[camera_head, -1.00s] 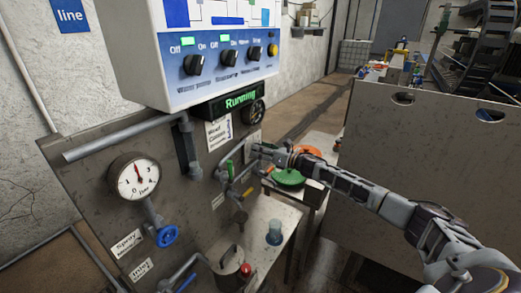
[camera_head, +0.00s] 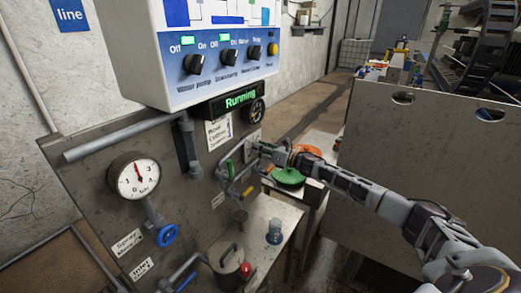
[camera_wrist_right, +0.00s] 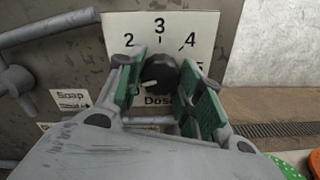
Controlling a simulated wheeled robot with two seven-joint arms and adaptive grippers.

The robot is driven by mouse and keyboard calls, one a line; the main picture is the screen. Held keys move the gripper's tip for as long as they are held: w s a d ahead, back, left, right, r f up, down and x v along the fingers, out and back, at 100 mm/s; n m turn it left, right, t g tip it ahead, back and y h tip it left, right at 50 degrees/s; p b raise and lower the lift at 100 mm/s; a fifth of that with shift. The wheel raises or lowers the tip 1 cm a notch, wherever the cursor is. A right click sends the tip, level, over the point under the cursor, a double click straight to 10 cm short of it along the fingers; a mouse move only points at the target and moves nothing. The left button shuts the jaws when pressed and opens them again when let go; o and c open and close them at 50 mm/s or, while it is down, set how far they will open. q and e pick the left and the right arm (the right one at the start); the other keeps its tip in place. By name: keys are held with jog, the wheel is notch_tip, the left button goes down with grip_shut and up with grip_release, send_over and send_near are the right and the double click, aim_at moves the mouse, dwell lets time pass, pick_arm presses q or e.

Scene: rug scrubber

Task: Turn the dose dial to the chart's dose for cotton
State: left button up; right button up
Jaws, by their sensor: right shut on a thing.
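The dose dial (camera_wrist_right: 166,75) is a black knob on a white plate (camera_wrist_right: 117,30) numbered 2, 3, 4, with a partly covered 5 and the word Dose. My right gripper (camera_wrist_right: 160,82) has its green-padded fingers on either side of the knob, shut on it. A pale mark shows at the knob's lower left; I cannot read its setting surely. In the head view my right gripper (camera_head: 240,164) is at the panel and hides the dial. The paper chart (camera_head: 218,133) hangs above it, its lines too small to read surely. My left gripper is out of view.
Pipes and a pressure gauge (camera_head: 136,176) with a blue valve wheel (camera_head: 167,235) stand out from the panel left of my gripper. A lidded pot (camera_head: 230,265) and a blue jar (camera_head: 274,232) stand below. The display (camera_head: 238,99) reads Running.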

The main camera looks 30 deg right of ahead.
jog(key=shift+m, duration=0.5)
jog(key=m+p, duration=0.2)
jog(key=m, duration=0.2)
jog(key=m+p, duration=0.2)
jog(key=m, duration=0.3)
jog(key=shift+c, duration=0.2)
jog(key=shift+m+p, duration=2.4)
jog(key=shift+m, duration=2.8)
jog(key=o, duration=1)
jog(key=shift+o, duration=0.2)
